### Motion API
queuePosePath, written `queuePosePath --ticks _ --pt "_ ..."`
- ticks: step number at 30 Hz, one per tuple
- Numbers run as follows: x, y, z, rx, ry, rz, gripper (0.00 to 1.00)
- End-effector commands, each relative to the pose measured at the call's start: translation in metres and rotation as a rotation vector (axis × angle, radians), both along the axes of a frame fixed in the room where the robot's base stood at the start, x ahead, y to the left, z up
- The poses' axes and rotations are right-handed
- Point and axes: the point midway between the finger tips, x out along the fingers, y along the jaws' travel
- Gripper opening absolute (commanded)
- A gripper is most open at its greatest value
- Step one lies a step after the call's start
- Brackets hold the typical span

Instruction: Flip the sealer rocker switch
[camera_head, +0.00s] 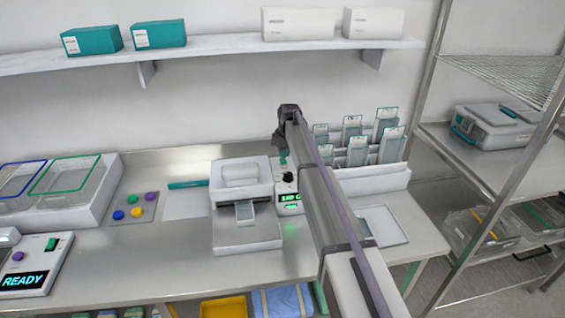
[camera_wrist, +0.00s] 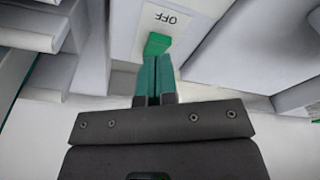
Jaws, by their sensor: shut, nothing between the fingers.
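The sealer (camera_head: 240,226) is a white machine on the bench in the head view. Its control panel (camera_head: 292,209) with a lit green display is at its right side. In the wrist view the green rocker switch (camera_wrist: 157,43) sits on a light panel, beside a label (camera_wrist: 168,18) reading OFF, upside down in the picture. My gripper (camera_wrist: 154,60) is shut and empty, its teal fingers together right at the switch's near edge. I cannot tell whether they touch it. In the head view my gripper (camera_head: 284,157) is above the control panel, and my arm hides part of the area.
A white rack (camera_head: 376,180) holding several pouches stands to the right behind my arm. A flat tray (camera_head: 382,226) lies right of my arm. A second device (camera_head: 28,265) reading READY is at the left front. A shelf (camera_head: 210,53) with boxes runs above.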

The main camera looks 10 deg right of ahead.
Motion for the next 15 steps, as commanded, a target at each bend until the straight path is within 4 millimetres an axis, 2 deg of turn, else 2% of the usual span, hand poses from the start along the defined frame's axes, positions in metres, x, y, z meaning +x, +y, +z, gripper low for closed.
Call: queuePosePath --ticks 15 --pt "0.0 0.0 -0.0064 0.0 0.0 0.0 0.0"
